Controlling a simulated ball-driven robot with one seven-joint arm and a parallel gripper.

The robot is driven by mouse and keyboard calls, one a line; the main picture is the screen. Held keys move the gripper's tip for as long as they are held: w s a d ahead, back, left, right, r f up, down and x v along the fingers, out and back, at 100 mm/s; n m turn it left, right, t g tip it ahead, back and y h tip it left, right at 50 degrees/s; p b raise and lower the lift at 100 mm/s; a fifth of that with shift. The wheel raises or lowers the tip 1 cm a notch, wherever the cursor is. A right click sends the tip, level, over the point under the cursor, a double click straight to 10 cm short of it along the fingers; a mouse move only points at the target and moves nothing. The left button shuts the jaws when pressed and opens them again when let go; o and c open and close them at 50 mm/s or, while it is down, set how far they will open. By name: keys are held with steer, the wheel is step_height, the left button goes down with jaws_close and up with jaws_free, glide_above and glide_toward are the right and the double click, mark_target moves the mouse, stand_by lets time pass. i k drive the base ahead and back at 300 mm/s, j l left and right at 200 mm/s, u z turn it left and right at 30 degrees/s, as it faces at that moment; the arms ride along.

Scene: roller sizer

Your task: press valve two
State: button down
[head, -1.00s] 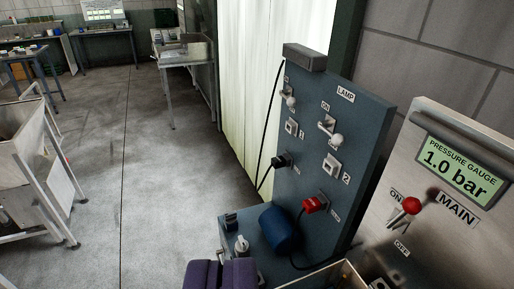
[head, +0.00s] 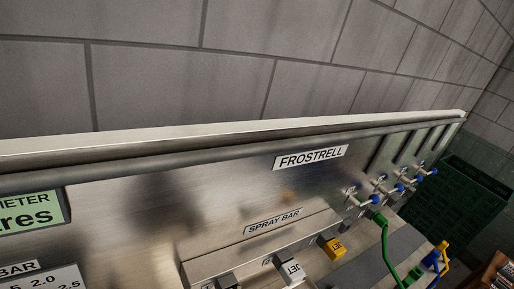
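The others run away to the right. Their small labels are too tiny to read, so I cannot tell which is valve two. A green hose (head: 385,240) hangs below the nearest valve. My gripper is not in view.
Below the SPRAY BAR label (head: 273,221) are a white jet block (head: 290,270) and a yellow jet block (head: 332,246). A green display (head: 32,212) is at the left edge. A dark green crate (head: 455,205) stands right of the panel. A grey block wall is behind.

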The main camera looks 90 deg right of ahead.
mark_target(398, 188)
steer(key=z, duration=3.3)
steer(key=l+u, duration=0.2)
steer(key=l, duration=0.25)
